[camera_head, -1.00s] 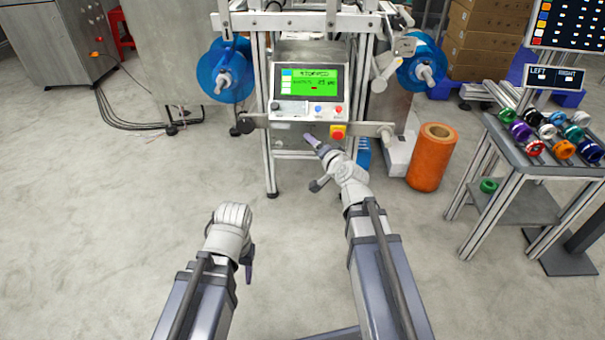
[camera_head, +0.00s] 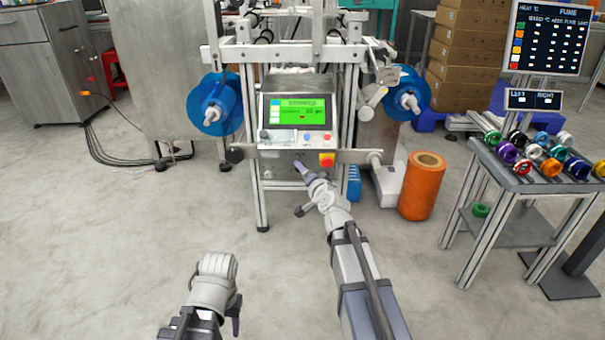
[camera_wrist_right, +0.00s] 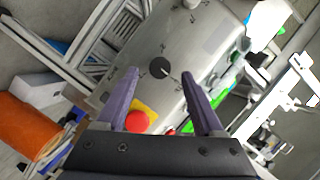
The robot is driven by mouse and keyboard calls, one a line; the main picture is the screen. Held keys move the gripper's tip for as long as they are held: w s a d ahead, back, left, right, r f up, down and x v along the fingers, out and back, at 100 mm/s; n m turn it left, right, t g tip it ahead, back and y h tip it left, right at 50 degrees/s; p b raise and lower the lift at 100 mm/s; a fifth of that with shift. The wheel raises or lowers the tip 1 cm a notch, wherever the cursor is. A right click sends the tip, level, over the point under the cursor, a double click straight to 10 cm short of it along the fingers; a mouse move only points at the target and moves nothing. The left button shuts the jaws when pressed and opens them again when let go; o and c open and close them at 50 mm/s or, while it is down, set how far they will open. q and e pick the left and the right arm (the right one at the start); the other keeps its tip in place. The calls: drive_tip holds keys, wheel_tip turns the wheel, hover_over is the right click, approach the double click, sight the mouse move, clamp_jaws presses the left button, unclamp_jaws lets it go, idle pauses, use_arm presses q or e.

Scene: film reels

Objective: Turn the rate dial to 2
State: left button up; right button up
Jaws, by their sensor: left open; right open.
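A round dark dial (camera_wrist_right: 159,67) with a white pointer line sits on the machine's grey panel in the right wrist view. Tick marks and small labels ring it, too small to read; the pointer slants toward the lower right of that view. My right gripper (camera_wrist_right: 160,76) is open, its two purple fingertips on either side of the dial in the picture; I cannot tell whether they touch it. In the head view, my right gripper (camera_head: 299,165) is at the lower panel and the dial is not distinct. My left gripper (camera_head: 236,316) is open and empty, low over the floor.
A red stop button on a yellow plate (camera_head: 327,160) is right of my right gripper; the button also shows in the wrist view (camera_wrist_right: 136,121). A green screen (camera_head: 302,112) reads STOPPED. Blue reels flank the machine. An orange roll (camera_head: 422,186) stands to the right.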

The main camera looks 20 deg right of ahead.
drive_tip(key=shift+x, duration=1.2)
clamp_jaws()
